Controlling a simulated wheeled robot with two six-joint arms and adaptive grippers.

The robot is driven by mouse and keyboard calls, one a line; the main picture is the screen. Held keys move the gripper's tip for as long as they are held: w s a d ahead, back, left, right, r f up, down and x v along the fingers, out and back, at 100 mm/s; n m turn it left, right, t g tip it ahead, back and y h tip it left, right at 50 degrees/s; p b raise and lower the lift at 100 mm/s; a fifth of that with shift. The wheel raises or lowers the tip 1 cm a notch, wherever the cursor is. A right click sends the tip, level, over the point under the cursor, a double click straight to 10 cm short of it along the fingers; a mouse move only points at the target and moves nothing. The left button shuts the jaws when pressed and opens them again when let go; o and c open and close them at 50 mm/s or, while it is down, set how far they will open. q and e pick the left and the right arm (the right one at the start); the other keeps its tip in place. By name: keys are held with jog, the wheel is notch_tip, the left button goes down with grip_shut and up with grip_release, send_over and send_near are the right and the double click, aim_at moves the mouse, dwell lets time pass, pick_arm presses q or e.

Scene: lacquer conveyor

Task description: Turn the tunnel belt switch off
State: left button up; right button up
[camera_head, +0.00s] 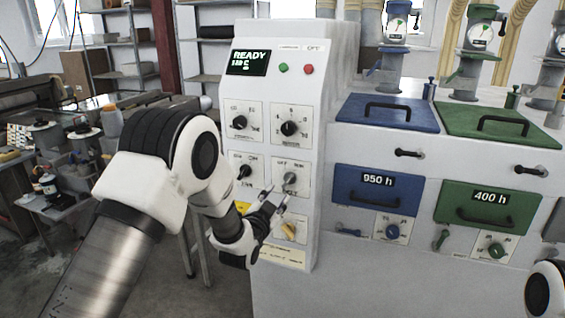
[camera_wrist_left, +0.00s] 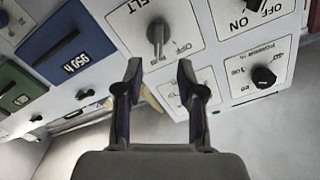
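The tunnel belt switch is a grey rotary knob (camera_head: 289,178) on a white square plate, low on the white control panel. In the left wrist view the knob (camera_wrist_left: 157,35) stands beyond the fingertips, on a plate with partly visible "BELT" and "OFF" lettering. Its handle lies nearly upright in that view; its exact setting is too small to read. My left gripper (camera_head: 275,195) is in front of the panel, just below the knob in the head view. Its two fingers (camera_wrist_left: 157,72) are apart with nothing between them. My right gripper is out of view.
Other black knobs (camera_head: 240,121) (camera_head: 289,128) (camera_head: 243,172) sit close around the switch. A yellow handle (camera_head: 290,230) is below it. A display (camera_head: 248,63) reads "READY". Blue (camera_head: 377,190) and green (camera_head: 488,207) drawers are to the right.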

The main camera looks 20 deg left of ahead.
aim_at(286, 184)
pick_arm(q)
jog(key=w+p, duration=0.2)
jog(key=w, duration=0.5)
jog(key=shift+d, duration=0.15)
jog(key=shift+w+f, duration=0.2)
jog(key=shift+w, duration=0.15)
jog(key=shift+s, duration=0.1)
grip_shut()
